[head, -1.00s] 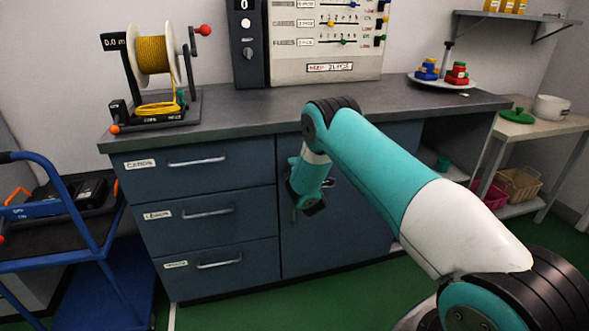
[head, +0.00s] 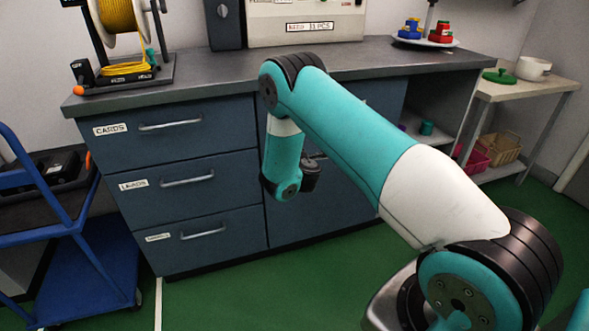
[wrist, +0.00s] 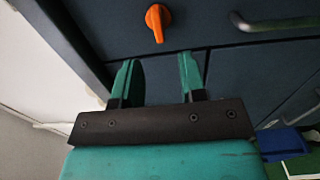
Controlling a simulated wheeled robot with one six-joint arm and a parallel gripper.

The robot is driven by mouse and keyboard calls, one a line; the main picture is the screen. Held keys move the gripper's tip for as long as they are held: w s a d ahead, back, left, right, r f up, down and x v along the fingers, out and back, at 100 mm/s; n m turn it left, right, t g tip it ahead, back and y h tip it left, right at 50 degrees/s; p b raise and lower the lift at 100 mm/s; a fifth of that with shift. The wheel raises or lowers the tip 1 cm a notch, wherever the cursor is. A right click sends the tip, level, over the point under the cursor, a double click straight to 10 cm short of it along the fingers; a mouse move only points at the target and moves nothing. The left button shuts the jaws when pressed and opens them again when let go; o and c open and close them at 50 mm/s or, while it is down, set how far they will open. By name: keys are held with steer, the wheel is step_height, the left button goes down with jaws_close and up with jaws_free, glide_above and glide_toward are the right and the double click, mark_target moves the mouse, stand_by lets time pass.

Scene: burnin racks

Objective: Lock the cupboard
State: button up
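The cupboard door (head: 335,208) is the dark blue panel right of the drawers, partly hidden behind my arm. It looks shut. In the wrist view an orange turn knob (wrist: 157,22) stands on a dark blue front, its long part pointing down the picture. My gripper (wrist: 160,66) is open and empty, with two green fingers apart. The knob lies beyond the fingertips, roughly in line with the gap between them, and does not appear gripped. In the head view my fingers and the knob are hidden behind my arm.
Labelled drawers (head: 190,185) with bar handles are left of the door. A blue trolley (head: 95,270) stands at far left. The worktop (head: 220,72) holds a cable reel (head: 120,15). Open shelving is on the right. Green floor (head: 240,295) is clear in front.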

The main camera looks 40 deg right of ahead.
steer(key=b+v, duration=1)
steer(key=b, duration=0.5)
steer(key=shift+b, duration=0.35)
steer(key=shift+s+r, duration=0.1)
